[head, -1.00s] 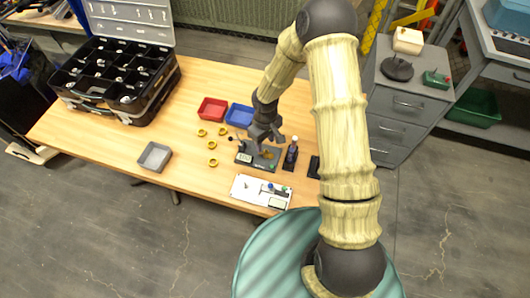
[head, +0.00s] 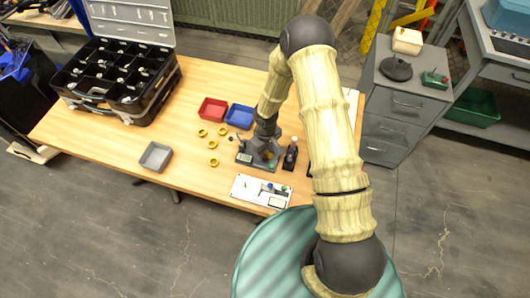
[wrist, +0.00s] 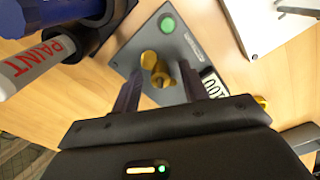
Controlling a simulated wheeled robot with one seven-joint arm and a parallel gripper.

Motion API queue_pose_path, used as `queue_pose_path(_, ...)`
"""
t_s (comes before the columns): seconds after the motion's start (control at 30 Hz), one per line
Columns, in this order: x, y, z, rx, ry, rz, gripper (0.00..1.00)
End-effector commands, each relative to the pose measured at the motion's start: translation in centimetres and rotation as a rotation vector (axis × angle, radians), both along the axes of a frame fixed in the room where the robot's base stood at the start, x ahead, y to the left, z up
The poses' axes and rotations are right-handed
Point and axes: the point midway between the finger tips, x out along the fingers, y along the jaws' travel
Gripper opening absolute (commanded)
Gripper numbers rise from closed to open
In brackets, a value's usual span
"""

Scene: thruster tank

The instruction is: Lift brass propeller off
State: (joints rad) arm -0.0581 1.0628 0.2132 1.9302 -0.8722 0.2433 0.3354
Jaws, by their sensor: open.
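The brass propeller (wrist: 158,70) shows in the wrist view, standing on a grey tank unit (wrist: 185,50) with a round green button and a small display. My gripper (wrist: 161,80) is open, one dark finger on each side of the propeller; I cannot tell whether either touches it. In the head view the tank unit (head: 244,157) sits near the table's right front, with my gripper (head: 262,150) low over it. There the propeller is hidden or too small to make out.
A paint marker (wrist: 35,62) in a dark holder stands close beside the unit. A white card with tools (head: 248,190) lies in front. Several brass rings, red (head: 212,109) and blue (head: 240,116) bins and a grey tray (head: 155,156) are to the left.

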Motion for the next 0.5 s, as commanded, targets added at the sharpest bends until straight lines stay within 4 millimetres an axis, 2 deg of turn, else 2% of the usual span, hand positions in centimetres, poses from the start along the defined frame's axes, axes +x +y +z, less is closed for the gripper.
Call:
queue_pose_path(0.4, 0.01, 0.00, 0.05, 0.000, 0.000, 0.000, 0.44)
queue_pose_path(0.43, 0.01, -0.01, 0.05, 0.000, 0.000, 0.000, 0.42)
queue_pose_path(0.5, 0.01, 0.00, 0.05, 0.000, 0.000, 0.000, 0.28)
